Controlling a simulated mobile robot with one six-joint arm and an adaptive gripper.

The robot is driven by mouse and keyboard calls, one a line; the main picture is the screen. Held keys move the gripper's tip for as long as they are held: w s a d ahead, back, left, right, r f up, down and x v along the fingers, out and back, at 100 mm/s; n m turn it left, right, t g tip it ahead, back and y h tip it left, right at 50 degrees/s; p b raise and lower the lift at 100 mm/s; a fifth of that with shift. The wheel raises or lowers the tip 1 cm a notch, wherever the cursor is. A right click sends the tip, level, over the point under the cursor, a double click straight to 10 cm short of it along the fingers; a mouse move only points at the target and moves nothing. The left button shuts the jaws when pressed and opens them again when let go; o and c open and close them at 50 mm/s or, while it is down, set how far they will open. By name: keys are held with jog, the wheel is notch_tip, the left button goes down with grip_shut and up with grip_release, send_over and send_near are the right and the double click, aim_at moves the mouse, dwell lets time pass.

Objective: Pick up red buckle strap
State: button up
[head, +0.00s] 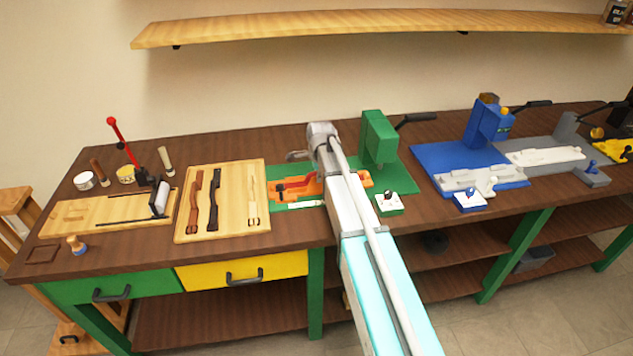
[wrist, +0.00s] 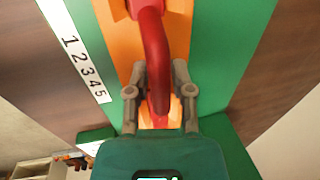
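In the wrist view my gripper (wrist: 159,72) has its two grey fingers on either side of a curved red piece (wrist: 157,45), which lies over an orange fixture (wrist: 124,60). I cannot tell whether the fingers press on it. I cannot tell whether this piece is a strap or a handle. A reddish-brown strap (head: 195,200), a black strap (head: 214,200) and a tan buckle strap (head: 252,195) lie apart on a light wooden board (head: 235,175).
A green press (head: 378,140) stands just right of my arm on a green base (head: 398,178). A white number strip (wrist: 85,70) runs beside the fixture. A red lever press (head: 122,140) stands at the left, blue fixtures (head: 485,125) at the right. A shelf (head: 330,25) hangs above.

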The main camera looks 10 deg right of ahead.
grip_shut()
jog(key=shift+r, duration=0.15)
notch_tip(320, 180, up, 3)
jog(key=p, duration=0.3)
jog(key=s+r+p, duration=0.9)
jog(key=s+p, duration=0.1)
jog(key=s, duration=0.4)
jog(key=shift+a+r, duration=0.35)
jog(key=shift+r, duration=0.05)
